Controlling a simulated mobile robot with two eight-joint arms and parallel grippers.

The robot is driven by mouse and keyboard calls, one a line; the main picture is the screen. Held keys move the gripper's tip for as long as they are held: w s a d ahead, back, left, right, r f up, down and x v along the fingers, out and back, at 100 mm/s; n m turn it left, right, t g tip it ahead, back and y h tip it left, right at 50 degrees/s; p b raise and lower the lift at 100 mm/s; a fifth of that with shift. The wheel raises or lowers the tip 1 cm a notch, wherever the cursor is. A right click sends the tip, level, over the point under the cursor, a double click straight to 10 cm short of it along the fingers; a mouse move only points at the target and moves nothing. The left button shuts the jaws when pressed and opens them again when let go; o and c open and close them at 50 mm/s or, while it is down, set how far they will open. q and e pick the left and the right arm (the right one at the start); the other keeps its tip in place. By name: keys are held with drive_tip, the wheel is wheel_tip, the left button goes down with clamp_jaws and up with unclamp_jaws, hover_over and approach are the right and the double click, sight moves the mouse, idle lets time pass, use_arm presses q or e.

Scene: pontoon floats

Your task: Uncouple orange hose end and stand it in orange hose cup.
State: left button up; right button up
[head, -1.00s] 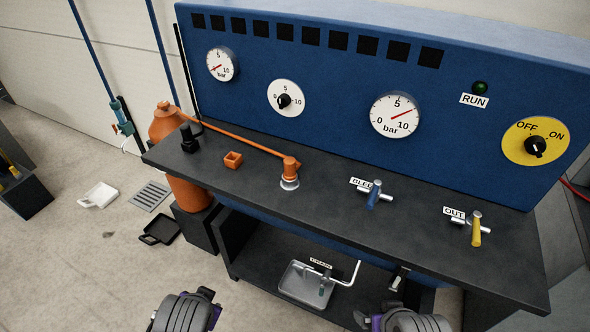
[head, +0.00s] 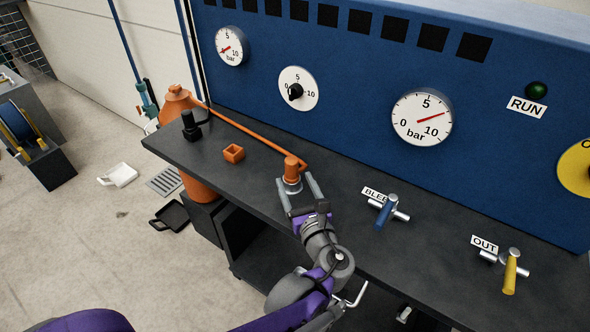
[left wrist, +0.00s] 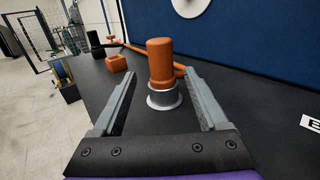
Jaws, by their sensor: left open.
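The orange hose end (head: 291,168) stands upright on its silver coupling (head: 290,186) on the dark bench, with the orange hose (head: 245,130) running from it to the back left. The left wrist view shows the hose end (left wrist: 160,62) and the silver collar (left wrist: 164,97) between my fingers. My left gripper (head: 297,188) is open, with one finger to each side of the coupling and a gap on both sides. My right gripper is not in view.
A black fitting (head: 191,125) stands at the bench's left end, near an orange cylinder (head: 177,103). The blue BLEED valve (head: 385,214) and yellow OUT valve (head: 510,272) are to the right. The blue gauge panel (head: 345,70) rises behind. Bench between hose end and cup is clear.

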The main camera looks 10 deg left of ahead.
sight(288, 162)
use_arm(q)
drive_tip(key=x, duration=0.7)
drive_tip(key=shift+w+a+r, duration=0.15)
drive_tip(key=shift+w, duration=0.25)
drive_tip(key=shift+s, duration=0.1)
clamp_jaws()
